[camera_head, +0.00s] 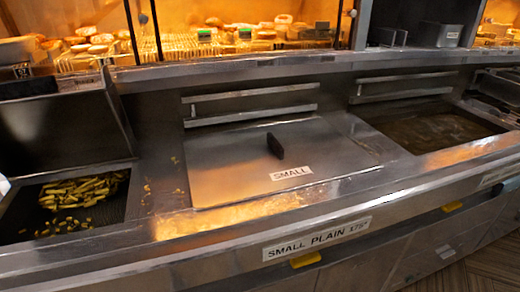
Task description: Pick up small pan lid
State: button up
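The small pan lid (235,166) is a flat metal cover lying over the middle fryer pan. It has a dark upright handle (275,146) near its centre and a white label reading "SMALL" (291,173) near its front right. The lid looks flat and closed, so the pan beneath is hidden. My gripper is not in view.
An open pan of dark oil (438,129) is at the right. A bin of chips (72,205) is at the left. Metal rails (250,104) run behind the lid. A lit food display (240,35) stands at the back. The space above the lid is clear.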

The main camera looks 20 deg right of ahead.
aim_at(236, 166)
jog(key=l+z, duration=0.1)
jog(key=l, duration=1.95)
jog(key=i+l, duration=0.8)
jog(key=i, duration=0.25)
jog(key=z, duration=0.05)
